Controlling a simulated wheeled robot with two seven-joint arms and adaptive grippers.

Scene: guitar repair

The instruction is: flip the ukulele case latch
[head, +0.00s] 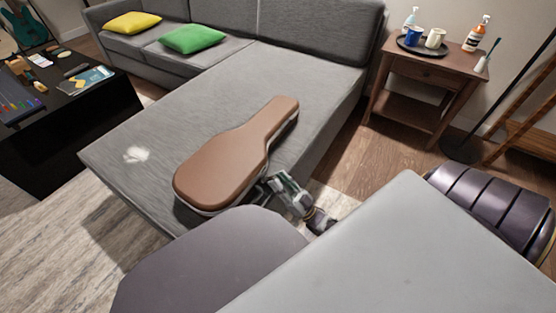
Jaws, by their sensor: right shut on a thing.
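The brown ukulele case (222,172) lies closed on the grey sofa's long seat, its wide end toward me and its neck pointing away to the upper right. Its lid is down on a pale lower shell. My right gripper (264,188) is at the case's right side, near the waist, touching or almost touching the rim. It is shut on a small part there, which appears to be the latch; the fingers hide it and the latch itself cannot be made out. My left gripper is not in view.
The grey sofa (130,175) has a yellow cushion (132,23) and a green cushion (193,39). A wooden side table (425,75) with cups and bottles stands at the upper right. A black table (75,115) with small items is at the left. The seat left of the case is mostly clear.

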